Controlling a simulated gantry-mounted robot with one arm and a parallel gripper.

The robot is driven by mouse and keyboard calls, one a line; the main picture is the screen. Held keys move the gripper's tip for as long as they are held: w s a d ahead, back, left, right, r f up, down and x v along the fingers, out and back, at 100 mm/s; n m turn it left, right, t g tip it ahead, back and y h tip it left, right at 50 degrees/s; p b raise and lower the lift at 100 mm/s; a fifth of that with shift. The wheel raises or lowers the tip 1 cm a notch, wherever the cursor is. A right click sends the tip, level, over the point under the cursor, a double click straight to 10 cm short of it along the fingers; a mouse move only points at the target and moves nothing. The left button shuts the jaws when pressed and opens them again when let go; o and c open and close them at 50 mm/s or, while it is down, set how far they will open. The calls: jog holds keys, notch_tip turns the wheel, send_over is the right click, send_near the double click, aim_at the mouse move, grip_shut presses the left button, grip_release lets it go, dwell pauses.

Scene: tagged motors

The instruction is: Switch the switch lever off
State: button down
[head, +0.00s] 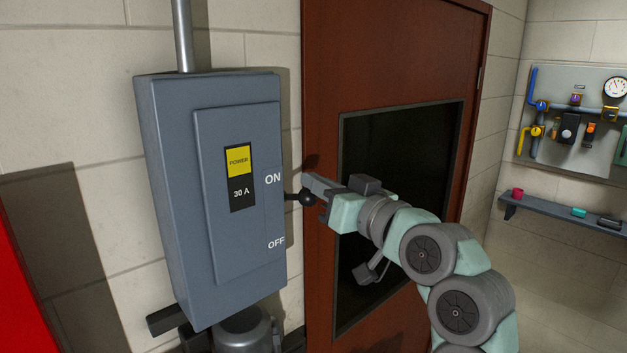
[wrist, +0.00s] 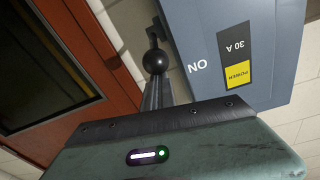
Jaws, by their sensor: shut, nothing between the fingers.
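A grey-blue switch box (head: 220,255) hangs on the wall, with ON above OFF along its right side. The switch lever ends in a black ball knob (head: 307,198) and sticks out from the box's right side, a little below the ON mark and well above OFF. My gripper (head: 308,181) is shut and empty, with its tips just above and beside the knob. In the wrist view the picture is turned over; the knob (wrist: 155,61) lies just past my shut fingertips (wrist: 154,82). I cannot tell whether they touch it.
A red-brown door (head: 322,90) with a dark window (head: 400,150) stands close behind my arm. A conduit (head: 183,35) runs up from the box, and a motor (head: 243,330) sits below it. A pipe panel (head: 575,85) and a shelf (head: 560,217) are far right.

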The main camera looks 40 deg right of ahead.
notch_tip(320, 180, down, 10)
jog(key=t+b, duration=0.7)
jog(key=b, duration=1.4)
jog(key=shift+s+m+h+b, duration=0.3)
jog(key=shift+h, duration=0.1)
jog(key=shift+w+f, duration=0.15)
notch_tip(320, 180, up, 4)
jog(key=s+d+p, duration=0.1)
jog(key=s, duration=0.2)
jog(key=w+f+v, duration=0.1)
jog(key=v, duration=0.8)
jog(key=shift+s+a+f, duration=0.1)
jog(key=shift+s, duration=0.05)
